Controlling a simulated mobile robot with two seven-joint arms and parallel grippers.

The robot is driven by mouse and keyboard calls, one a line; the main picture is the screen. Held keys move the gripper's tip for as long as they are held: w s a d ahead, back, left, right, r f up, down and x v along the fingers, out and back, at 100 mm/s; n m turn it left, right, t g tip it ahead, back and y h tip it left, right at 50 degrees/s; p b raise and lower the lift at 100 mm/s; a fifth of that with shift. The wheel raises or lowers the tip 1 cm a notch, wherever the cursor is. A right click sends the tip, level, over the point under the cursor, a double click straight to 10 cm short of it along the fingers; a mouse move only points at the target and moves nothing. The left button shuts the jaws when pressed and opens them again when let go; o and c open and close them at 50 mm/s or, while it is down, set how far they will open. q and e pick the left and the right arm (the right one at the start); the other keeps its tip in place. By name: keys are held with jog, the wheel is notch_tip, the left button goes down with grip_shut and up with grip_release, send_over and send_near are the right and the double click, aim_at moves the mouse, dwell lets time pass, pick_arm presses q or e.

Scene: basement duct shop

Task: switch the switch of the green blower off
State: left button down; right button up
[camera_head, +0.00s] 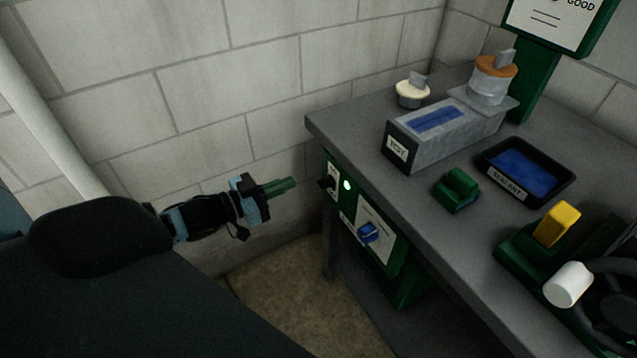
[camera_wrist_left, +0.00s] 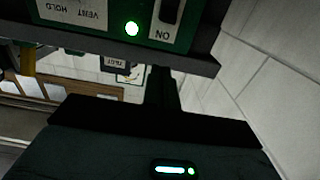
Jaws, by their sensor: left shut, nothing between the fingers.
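The green blower (camera_head: 381,257) is mounted under the grey workbench, its control panel facing my left arm. Its black switch (camera_head: 326,183) sits at the panel's upper left, beside a lit green-white lamp (camera_head: 347,185). In the left wrist view the picture is upside down; it shows the black switch (camera_wrist_left: 171,12) by the label "ON" and the lit lamp (camera_wrist_left: 132,28). My left gripper (camera_head: 292,183) is shut and empty, its green fingers pointing at the switch from the left with a small apparent gap. My right gripper is not in view.
A blue knob (camera_head: 369,232) is lower on the panel. The workbench (camera_head: 360,150) carries a grey duct piece (camera_head: 440,138), a sealant tray (camera_head: 569,184) and a green block (camera_head: 457,190). A block wall (camera_head: 200,110) stands close behind my left gripper.

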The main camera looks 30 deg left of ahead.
aim_at(334, 162)
pick_arm(q)
jog(key=shift+w+a+r, duration=0.1)
jog(key=shift+w+r, duration=0.05)
jog(key=shift+r, duration=0.1)
jog(key=x, duration=0.9)
jog(key=shift+w, duration=0.25)
jog(key=f, duration=0.3)
jog(key=shift+s, duration=0.2)
jog(key=shift+s+f, duration=0.2)
jog(key=shift+f, duration=0.25)
